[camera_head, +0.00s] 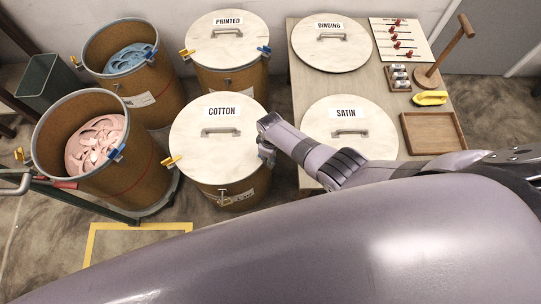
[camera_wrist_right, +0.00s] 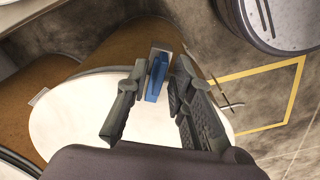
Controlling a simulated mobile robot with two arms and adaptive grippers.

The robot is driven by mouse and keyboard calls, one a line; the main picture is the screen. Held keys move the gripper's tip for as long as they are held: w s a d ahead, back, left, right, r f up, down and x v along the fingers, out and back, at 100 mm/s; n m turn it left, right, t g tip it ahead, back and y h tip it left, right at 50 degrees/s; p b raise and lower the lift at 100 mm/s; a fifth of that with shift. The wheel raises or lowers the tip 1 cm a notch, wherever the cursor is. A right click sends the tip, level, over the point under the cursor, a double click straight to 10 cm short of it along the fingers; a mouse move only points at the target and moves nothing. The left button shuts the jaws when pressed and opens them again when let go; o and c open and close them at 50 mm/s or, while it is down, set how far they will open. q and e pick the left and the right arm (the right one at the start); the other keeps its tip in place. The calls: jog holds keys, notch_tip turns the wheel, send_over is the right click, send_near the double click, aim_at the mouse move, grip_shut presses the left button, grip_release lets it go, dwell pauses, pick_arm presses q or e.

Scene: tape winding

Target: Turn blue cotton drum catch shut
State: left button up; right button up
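The cotton drum has a round pale lid (camera_head: 218,168) with a handle and a COTTON label. Its blue catch (camera_wrist_right: 157,78) shows in the right wrist view at the lid's edge, between the fingers of my right gripper (camera_wrist_right: 160,74). The fingers are apart, with the catch in the gap; whether either finger touches it I cannot tell. In the head view my right gripper (camera_head: 267,146) is at the right rim of this lid and hides most of the catch there. A yellow catch (camera_head: 172,161) is on the lid's left rim. My left gripper is not in view.
Two open drums, with pink (camera_head: 97,143) and blue (camera_head: 127,60) contents, stand at the left. The lidded PRINTED drum (camera_head: 227,42) stands behind. A table (camera_head: 375,95) at the right holds BINDING and SATIN lids and a wooden tray (camera_head: 433,132). Yellow tape (camera_head: 140,226) marks the floor.

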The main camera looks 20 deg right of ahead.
jog(key=shift+o, duration=0.2)
jog(key=shift+r, duration=0.15)
notch_tip(320, 180, up, 12)
dwell(0.6)
dwell(0.4)
jog(key=s+d+f+m, duration=0.2)
jog(key=s+d+f, duration=0.1)
jog(key=s+f, duration=0.6)
jog(key=s+d+f+m, duration=0.25)
jog(key=s+f, duration=0.45)
jog(key=f, duration=0.4)
jog(key=s+d+f, duration=0.1)
jog(key=s+f, duration=0.1)
jog(key=s, duration=0.5)
jog(key=s+d+f+m, duration=0.1)
jog(key=s+d+f, duration=0.1)
jog(key=s, duration=0.5)
jog(key=s+d+f+t, duration=0.1)
jog(key=s+f, duration=0.2)
jog(key=s, duration=0.4)
jog(key=shift+s+d+f+m, duration=0.25)
jog(key=shift+d+f+m, duration=0.05)
jog(key=shift+d+m, duration=0.1)
